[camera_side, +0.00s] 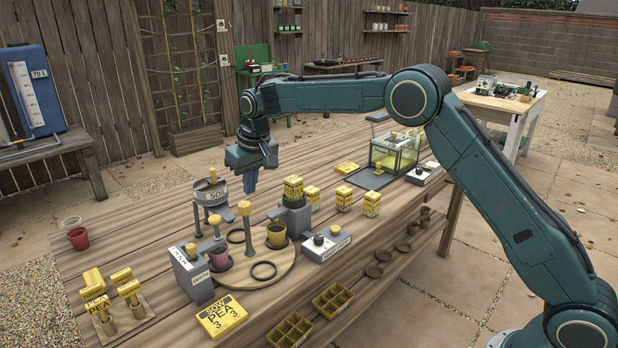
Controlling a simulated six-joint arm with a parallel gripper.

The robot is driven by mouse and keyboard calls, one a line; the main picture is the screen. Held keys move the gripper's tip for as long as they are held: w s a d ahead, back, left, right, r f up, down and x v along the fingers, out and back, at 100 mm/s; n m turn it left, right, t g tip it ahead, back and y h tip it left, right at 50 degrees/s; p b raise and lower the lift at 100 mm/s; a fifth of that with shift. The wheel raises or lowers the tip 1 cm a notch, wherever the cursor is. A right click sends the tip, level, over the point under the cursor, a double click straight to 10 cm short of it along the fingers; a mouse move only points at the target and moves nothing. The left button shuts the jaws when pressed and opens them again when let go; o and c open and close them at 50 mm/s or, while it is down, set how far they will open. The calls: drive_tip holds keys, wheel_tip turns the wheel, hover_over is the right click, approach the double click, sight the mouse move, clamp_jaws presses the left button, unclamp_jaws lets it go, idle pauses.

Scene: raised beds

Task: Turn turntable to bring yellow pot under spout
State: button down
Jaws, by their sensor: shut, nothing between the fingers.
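The turntable (254,276) is a round wooden disc on the plank table. The yellow pot (276,236) stands at its back right, in front of a grey block with a yellow packet on top. A pinkish pot (219,258) stands at its left, and dark rings lie on the disc. A post with a yellow knob (244,208) rises from the disc. My gripper (250,190) is shut and empty, pointing down above the table behind the turntable, apart from the post.
A grey DEPTH box (193,276) stands close to the turntable's left edge. A grey switch box (324,245) is at its right. A yellow seed box (222,316) and seedling trays (333,299) are in front. Yellow packets (343,197) stand farther right.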

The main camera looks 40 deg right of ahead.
sight(244, 207)
drive_tip(key=shift+r, duration=0.1)
drive_tip(key=shift+w+r, duration=0.15)
drive_tip(key=shift+r, duration=0.3)
drive_tip(key=shift+f, duration=0.1)
drive_tip(key=s+x, duration=0.1)
drive_tip(key=x, duration=0.5)
drive_tip(key=shift+s+f, duration=0.25)
drive_tip(key=shift+f, duration=0.25)
idle(0.3)
drive_tip(key=shift+w+d, duration=0.1)
drive_tip(key=shift+w, duration=0.15)
idle(0.7)
drive_tip(key=shift+d, duration=0.3)
drive_tip(key=shift+s, duration=0.15)
idle(0.5)
